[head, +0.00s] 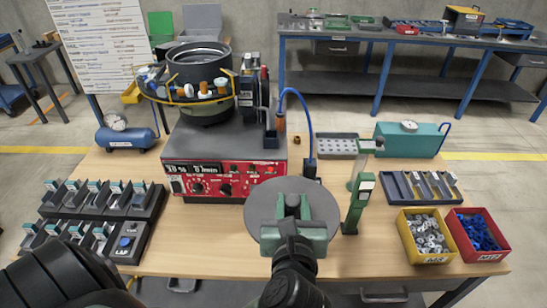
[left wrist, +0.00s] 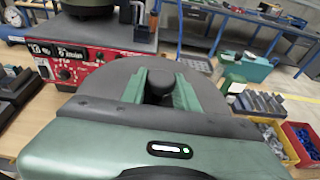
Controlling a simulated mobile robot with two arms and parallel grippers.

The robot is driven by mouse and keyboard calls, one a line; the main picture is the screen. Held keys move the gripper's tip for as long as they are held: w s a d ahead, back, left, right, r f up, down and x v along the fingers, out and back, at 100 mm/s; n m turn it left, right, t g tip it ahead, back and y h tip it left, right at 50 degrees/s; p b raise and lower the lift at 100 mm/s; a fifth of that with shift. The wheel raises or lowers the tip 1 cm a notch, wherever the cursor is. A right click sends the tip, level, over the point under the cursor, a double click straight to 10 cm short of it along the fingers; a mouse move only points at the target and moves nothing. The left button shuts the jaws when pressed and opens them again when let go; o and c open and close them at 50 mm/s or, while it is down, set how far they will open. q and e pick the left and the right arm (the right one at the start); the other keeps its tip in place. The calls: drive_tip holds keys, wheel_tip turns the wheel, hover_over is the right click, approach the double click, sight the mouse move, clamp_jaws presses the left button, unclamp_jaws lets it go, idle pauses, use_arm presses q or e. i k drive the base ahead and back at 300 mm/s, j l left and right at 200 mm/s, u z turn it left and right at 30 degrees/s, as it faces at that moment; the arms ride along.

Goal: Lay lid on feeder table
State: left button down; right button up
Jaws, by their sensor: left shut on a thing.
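The lid (head: 326,206) is a flat dark grey disc with a knob (left wrist: 160,82) in its middle. My left gripper (head: 292,206) is shut on the lid's knob, with green fingers on both sides of it. The lid is roughly level over the front middle of the wooden feeder table (head: 190,248); any gap beneath it is hard to tell. In the left wrist view the lid (left wrist: 103,82) spreads out beyond the fingers. The feeder bowl (head: 200,66) stands uncovered on its base behind and left of the lid. My right gripper is not in view.
The red-fronted control unit (head: 222,180) is just left of the lid. A green upright stand (head: 355,205) is close on its right. Yellow (head: 424,258) and red (head: 483,255) part bins stand at right. Dark holders (head: 120,205) fill the left.

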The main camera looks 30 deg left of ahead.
sight(224, 240)
drive_tip(key=i+l+u, duration=0.55)
drive_tip(key=i, duration=0.15)
drive_tip(key=u, duration=1.7)
